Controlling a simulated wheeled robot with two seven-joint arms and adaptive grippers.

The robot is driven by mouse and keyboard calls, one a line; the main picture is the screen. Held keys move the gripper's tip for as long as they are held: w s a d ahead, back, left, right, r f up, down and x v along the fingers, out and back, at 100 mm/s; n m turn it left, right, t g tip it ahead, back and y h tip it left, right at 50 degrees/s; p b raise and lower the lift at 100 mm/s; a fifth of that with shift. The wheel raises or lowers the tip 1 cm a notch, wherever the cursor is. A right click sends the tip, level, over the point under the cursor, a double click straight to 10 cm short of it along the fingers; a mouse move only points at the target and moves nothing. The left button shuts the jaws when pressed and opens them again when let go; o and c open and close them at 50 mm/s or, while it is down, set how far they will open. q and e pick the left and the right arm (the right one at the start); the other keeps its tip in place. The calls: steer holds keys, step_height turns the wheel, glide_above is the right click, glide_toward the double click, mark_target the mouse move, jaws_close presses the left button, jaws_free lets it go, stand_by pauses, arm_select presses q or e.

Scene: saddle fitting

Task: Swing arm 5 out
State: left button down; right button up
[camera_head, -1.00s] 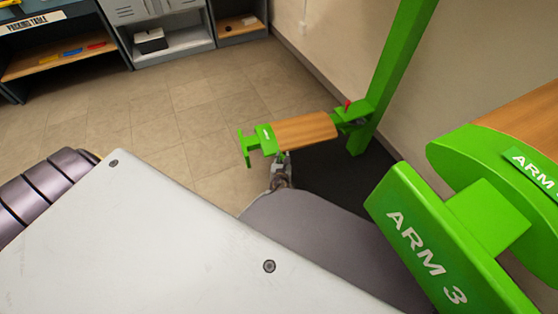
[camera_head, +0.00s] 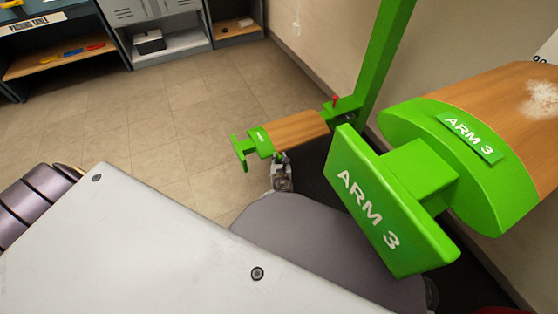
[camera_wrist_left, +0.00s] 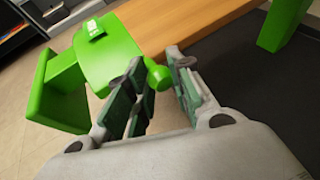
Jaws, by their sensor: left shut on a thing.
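The far swing arm has a brown wooden bar (camera_head: 298,131) with a green end piece (camera_head: 240,150), and it sticks out to the left from a green post (camera_head: 385,55). Its label is too small to read in the head view. My left gripper (camera_head: 281,160) is at the near underside of its green end. In the left wrist view, the fingers of this gripper (camera_wrist_left: 157,85) are shut on a small green knob (camera_wrist_left: 159,76) beside the green end block (camera_wrist_left: 105,52). My right gripper is not in view.
A large arm marked ARM 3 (camera_head: 395,190) juts in close on the right, with its wooden bar (camera_head: 500,95) behind. A red pin (camera_head: 335,100) sits by the post. Tiled floor (camera_head: 190,130) is clear left of the far arm. Shelves (camera_head: 70,55) stand at the back left.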

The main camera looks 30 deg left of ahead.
arm_select(q)
steer(key=c, duration=1.3)
jaws_free()
steer(key=shift+o, duration=0.2)
steer(key=shift+r, duration=0.25)
step_height(320, 180, up, 10)
steer(key=shift+f, duration=0.25)
steer(key=shift+s, duration=0.1)
